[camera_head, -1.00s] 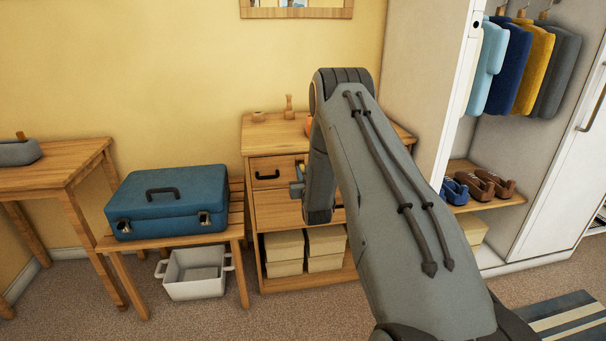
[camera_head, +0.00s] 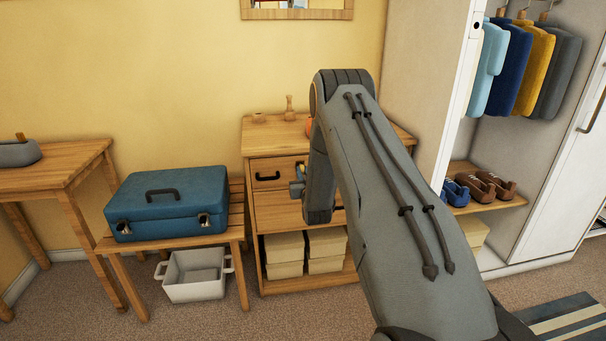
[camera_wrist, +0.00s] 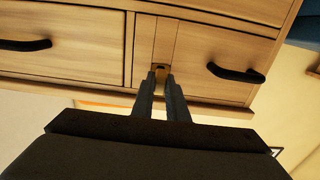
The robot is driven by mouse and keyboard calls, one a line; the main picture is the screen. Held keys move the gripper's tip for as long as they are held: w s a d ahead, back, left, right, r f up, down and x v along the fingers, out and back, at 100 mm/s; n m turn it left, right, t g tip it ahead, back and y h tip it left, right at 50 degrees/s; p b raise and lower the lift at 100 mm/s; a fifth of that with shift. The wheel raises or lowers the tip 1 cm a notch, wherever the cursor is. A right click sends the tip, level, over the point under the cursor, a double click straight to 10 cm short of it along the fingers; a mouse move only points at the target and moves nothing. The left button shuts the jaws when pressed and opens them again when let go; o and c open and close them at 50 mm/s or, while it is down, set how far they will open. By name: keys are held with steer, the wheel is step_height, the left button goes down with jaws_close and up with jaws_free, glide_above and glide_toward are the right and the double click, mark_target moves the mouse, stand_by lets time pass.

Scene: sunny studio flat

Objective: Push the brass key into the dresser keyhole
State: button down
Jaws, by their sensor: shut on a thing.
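The wooden dresser (camera_head: 283,213) stands against the wall, and my arm hides its right part in the head view. In the wrist view its drawer fronts (camera_wrist: 72,49) fill the top of the picture. My gripper (camera_wrist: 161,76) is shut at a narrow upright strip between two dark handles. A small brass-coloured piece, the key (camera_wrist: 160,84), shows between the fingers. Its tip is at or very near the dresser front; I cannot tell how far it is in. The keyhole is not clearly visible behind the fingertips. In the head view my gripper (camera_head: 297,187) is mostly hidden by my arm.
A blue case (camera_head: 168,204) lies on a low wooden bench (camera_head: 188,244) left of the dresser, with a white bin (camera_head: 193,276) beneath. An open wardrobe (camera_head: 430,115) with clothes and shoes stands right. Carpet in front of the bench is clear.

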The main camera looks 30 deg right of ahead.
steer(key=shift+b+x, duration=0.75)
steer(key=shift+x, duration=0.15)
stand_by(1.1)
steer(key=shift+w+r, duration=0.15)
steer(key=shift+r, duration=0.05)
stand_by(0.9)
steer(key=c, duration=1.2)
jaws_free()
steer(key=shift+f, duration=0.15)
steer(key=shift+p+v, duration=1.8)
steer(key=shift+v, duration=1.75)
